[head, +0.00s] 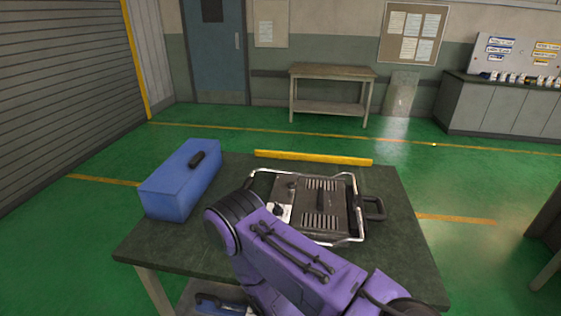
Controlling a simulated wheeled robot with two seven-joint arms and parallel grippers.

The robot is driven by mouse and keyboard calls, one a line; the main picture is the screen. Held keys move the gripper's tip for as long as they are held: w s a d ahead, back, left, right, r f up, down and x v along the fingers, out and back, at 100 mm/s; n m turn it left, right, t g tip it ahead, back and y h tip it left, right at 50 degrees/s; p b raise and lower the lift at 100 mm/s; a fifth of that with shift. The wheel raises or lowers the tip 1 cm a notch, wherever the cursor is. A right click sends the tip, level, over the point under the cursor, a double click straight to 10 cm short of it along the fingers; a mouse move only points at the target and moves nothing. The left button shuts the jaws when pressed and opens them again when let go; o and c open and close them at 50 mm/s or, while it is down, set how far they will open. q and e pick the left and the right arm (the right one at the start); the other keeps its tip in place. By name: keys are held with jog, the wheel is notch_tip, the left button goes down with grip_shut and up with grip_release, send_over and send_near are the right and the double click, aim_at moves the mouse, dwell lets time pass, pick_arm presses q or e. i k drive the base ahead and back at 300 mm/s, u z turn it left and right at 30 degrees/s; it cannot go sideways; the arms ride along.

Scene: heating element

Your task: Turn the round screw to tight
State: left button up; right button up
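The heating element unit (345,187), a dark flat device with vent slots and a pale metal tube frame, lies on the dark-topped table (400,262). A small pale part with a dark round spot (279,211) shows on its left front side, right beside my arm. I cannot tell whether this is the round screw; no screw can be made out clearly. My purple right arm comes in from the lower right and covers the table's front and the unit's near left corner. Its gripper does not show. My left arm and gripper are not in view.
A blue toolbox (176,190) stands at the table's left. A yellow bar (313,158) runs along the back edge. A dark handle (375,208) sticks out at the unit's right. The table's right front is clear. A wooden bench (331,72) stands far back.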

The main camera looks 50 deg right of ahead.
aim_at(291, 185)
jog(key=k, duration=1.3)
jog(key=z, duration=1.75)
jog(key=i, duration=0.95)
jog(key=u, duration=0.05)
